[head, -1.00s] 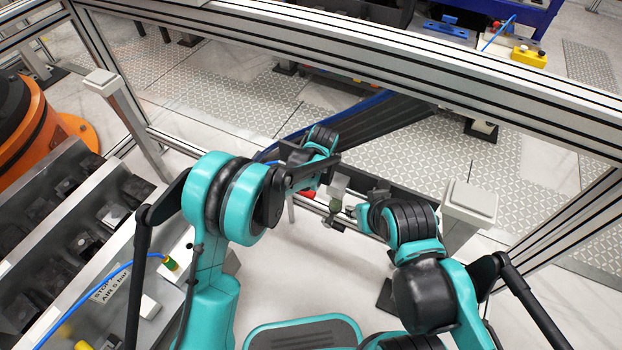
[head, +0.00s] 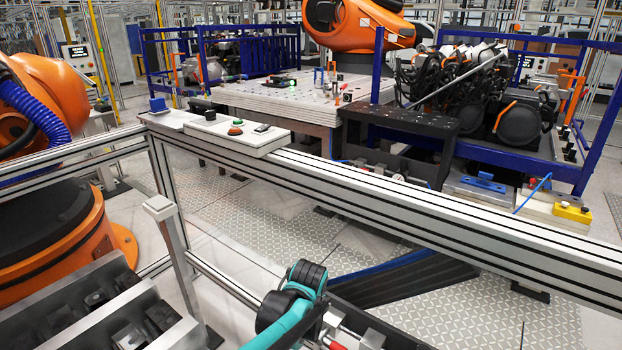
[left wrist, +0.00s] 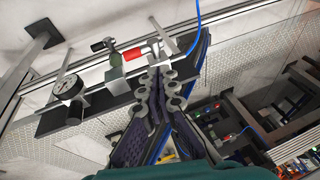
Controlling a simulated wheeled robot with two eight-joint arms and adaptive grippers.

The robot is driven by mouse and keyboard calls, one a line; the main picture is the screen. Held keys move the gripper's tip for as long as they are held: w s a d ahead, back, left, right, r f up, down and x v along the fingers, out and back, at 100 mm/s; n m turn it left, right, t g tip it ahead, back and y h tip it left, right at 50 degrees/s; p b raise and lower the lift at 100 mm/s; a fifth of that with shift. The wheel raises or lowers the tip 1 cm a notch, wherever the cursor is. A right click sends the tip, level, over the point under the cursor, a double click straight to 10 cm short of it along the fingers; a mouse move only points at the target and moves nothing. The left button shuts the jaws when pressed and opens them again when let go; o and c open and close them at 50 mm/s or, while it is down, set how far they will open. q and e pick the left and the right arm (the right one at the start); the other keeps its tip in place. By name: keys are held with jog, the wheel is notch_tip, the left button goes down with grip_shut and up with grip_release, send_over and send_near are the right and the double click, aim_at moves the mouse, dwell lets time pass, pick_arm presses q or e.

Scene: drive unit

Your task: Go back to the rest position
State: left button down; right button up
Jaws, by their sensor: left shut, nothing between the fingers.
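My left gripper (left wrist: 159,76) shows in the left wrist view, its two fingers together with nothing between them. The tips look close to a dark plate (left wrist: 100,100) carrying a pressure gauge (left wrist: 68,87) and a fitting with a red part (left wrist: 139,53); I cannot tell whether they touch it. A blue hose (left wrist: 198,15) runs past the fingers. In the head view only part of my teal and black left arm shows at the bottom centre, and its fingers cannot be made out there. My right gripper is out of view.
An aluminium rail (head: 400,205) crosses the head view, with a control box (head: 225,132) on it. A post (head: 170,235) stands left of my arm. An orange robot (head: 55,225) and metal racks (head: 95,305) are at the left. A white worktable (head: 265,100) lies beyond.

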pick_arm(q)
jog(key=s+a+r+n+t, duration=0.1)
jog(key=s+a+r+n, duration=0.3)
jog(key=s+a+r, duration=0.5)
jog(key=s+a+f+n+t, duration=0.2)
jog(key=s+a, duration=0.6)
jog(key=s, duration=0.4)
jog(key=shift+s+a+f+n, duration=0.2)
jog(key=shift+f+n, duration=0.2)
jog(key=shift+n, duration=0.5)
dwell(0.3)
